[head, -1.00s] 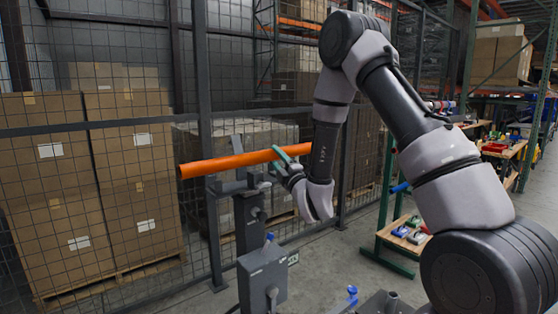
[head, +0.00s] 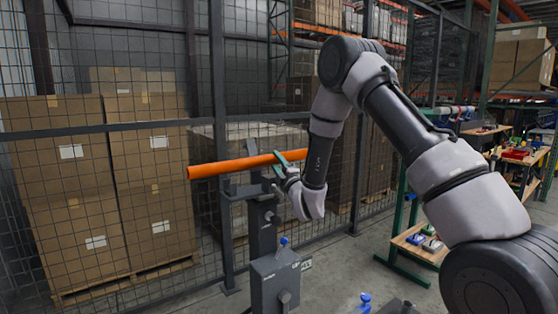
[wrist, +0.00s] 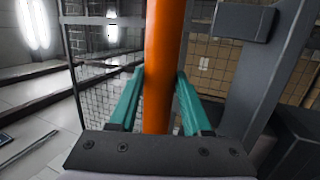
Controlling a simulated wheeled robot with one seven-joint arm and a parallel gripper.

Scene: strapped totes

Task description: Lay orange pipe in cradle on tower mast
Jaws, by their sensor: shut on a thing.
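The orange pipe (head: 230,167) lies roughly level across the top of the grey tower mast (head: 262,232) in the head view. My gripper (head: 284,167) is shut on the pipe toward its right end. In the wrist view the pipe (wrist: 160,70) runs between the two teal fingers of my gripper (wrist: 158,92). The cradle (head: 246,188) is a grey bracket with upright plates at the mast's top, just under and beside the pipe. I cannot tell whether the pipe touches the cradle. The wrist view shows a grey bracket plate (wrist: 245,22) right of the pipe.
A wire mesh fence with a dark post (head: 219,130) stands close behind the mast. Stacked cartons (head: 70,200) are beyond it. A grey box (head: 275,278) with a lever is mounted low in front. A green-framed workbench (head: 415,245) stands at the right.

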